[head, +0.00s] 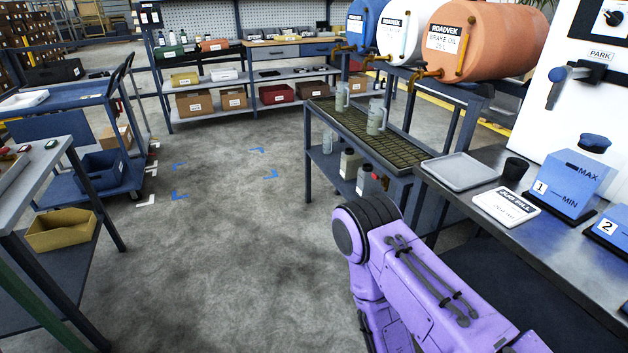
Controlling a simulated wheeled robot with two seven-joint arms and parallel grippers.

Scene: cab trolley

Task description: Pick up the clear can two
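Two pale, clear-looking cans stand upright on the dark grated top of the drip stand (368,141): a farther can (341,98) and a nearer can (376,118). I cannot read a number on either can, so I cannot tell which is can two. My purple right arm reaches in from the lower right, below the stand, apart from the cans. Neither of my grippers shows.
Barrels in blue (363,22), white (399,38) and orange (485,42) have taps above the stand. The right bench holds a grey tray (460,171), a sign (506,206) and blue reservoirs marked 1 (570,185) and 2 (612,229). A blue trolley (75,107) stands left. Middle floor is clear.

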